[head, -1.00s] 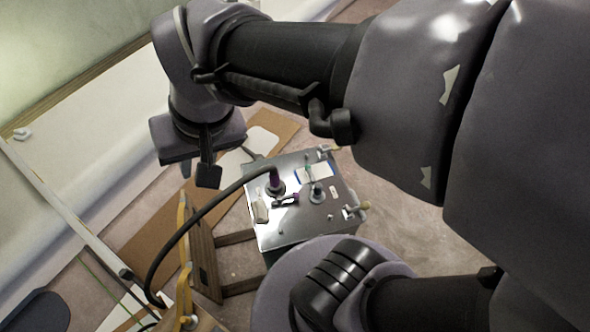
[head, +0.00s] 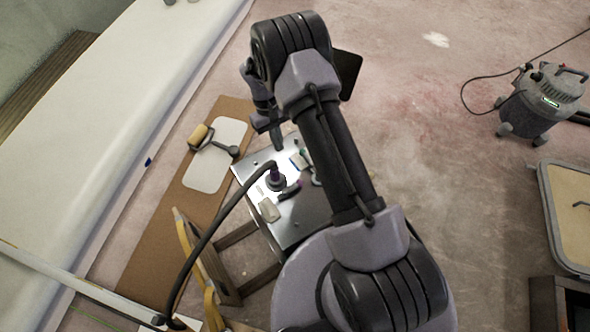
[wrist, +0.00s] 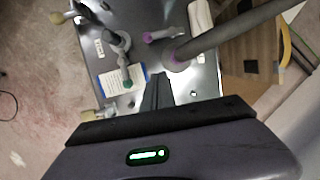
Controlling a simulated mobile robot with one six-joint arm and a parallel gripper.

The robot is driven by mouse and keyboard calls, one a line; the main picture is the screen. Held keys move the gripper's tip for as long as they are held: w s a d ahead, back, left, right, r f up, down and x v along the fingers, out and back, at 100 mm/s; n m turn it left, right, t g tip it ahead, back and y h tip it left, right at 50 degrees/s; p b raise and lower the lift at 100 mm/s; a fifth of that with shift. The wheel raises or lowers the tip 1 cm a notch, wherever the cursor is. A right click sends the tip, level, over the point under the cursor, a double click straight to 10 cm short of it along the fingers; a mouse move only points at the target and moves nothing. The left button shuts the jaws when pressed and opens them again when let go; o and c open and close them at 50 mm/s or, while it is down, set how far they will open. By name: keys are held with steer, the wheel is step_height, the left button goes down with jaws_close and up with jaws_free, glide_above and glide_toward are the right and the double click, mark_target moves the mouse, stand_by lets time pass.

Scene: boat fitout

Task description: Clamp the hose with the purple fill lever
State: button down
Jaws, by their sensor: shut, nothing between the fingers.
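The metal box top (head: 312,215) carries the fittings. A dark hose (head: 213,228) arches onto it and ends at a purple-collared fitting (head: 276,178); the hose (wrist: 228,28) and its purple ring (wrist: 178,63) also show in the wrist view. A short lever with a purple end (head: 290,190) lies beside that fitting; it shows in the wrist view (wrist: 163,34). My gripper (head: 277,139) is above the far edge of the box. In the wrist view my gripper (wrist: 158,80) is shut and empty, its tips apart from the lever and near the hose fitting.
A second fitting (wrist: 118,42) with a green-ended lever (wrist: 127,83) and a blue-edged label (wrist: 112,82) sit beside it. A pale block (head: 269,210) lies on the top. A vacuum (head: 540,100) stands at right.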

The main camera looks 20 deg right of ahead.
mark_target(289, 190)
steer(key=b+x, duration=0.4)
steer(key=x, duration=0.6)
steer(key=s, duration=0.2)
steer(key=s+d+b, duration=0.1)
steer(key=shift+s+f, duration=0.35)
steer(key=shift+s, duration=0.15)
